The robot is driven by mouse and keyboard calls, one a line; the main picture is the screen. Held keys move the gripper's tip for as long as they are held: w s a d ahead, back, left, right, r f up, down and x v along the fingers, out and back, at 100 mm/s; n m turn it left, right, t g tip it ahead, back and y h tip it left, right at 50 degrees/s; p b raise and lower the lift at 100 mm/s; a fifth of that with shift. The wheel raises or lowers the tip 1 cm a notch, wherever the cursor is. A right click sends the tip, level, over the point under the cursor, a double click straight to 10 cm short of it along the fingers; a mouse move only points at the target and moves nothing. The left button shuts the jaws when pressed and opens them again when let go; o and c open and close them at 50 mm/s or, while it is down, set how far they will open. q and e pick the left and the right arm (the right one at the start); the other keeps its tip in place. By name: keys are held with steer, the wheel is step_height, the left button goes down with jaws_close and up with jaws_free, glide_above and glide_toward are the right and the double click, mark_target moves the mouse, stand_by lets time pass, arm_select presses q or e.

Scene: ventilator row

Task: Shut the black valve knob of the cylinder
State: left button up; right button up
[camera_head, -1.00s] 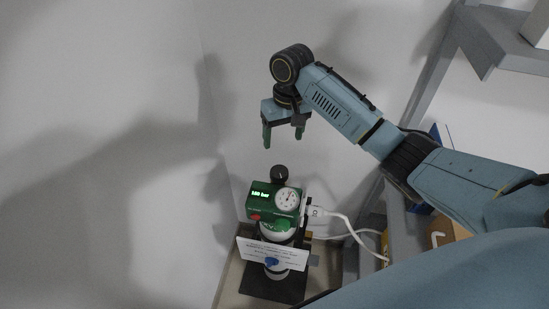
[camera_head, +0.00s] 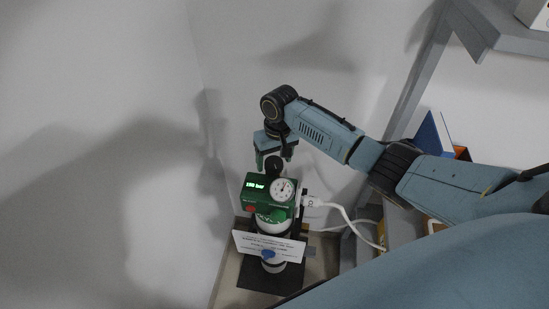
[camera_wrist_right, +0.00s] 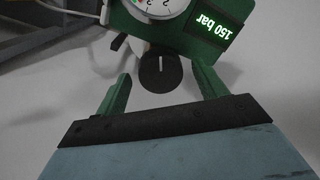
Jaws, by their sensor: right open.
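The black valve knob (camera_head: 274,164) sits on top of the green regulator head (camera_head: 258,199) of the cylinder (camera_head: 272,265). The head carries a round gauge (camera_head: 283,189) and a green display reading 150 bar in the right wrist view (camera_wrist_right: 211,25). In that view the knob (camera_wrist_right: 161,74) shows a pale mark line and lies between the two green fingers. My right gripper (camera_head: 273,162) is open around the knob, with a gap on each side (camera_wrist_right: 160,88); I cannot tell whether either finger touches it. My left gripper is not in view.
A white card (camera_head: 268,246) hangs on the cylinder's front. A white hose (camera_head: 345,213) runs right from the head. Grey shelving (camera_head: 410,85) with a blue folder (camera_head: 433,135) stands at the right. Walls close in behind and at the left.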

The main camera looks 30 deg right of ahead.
steer(key=shift+c, duration=0.5)
steer(key=c, duration=0.9)
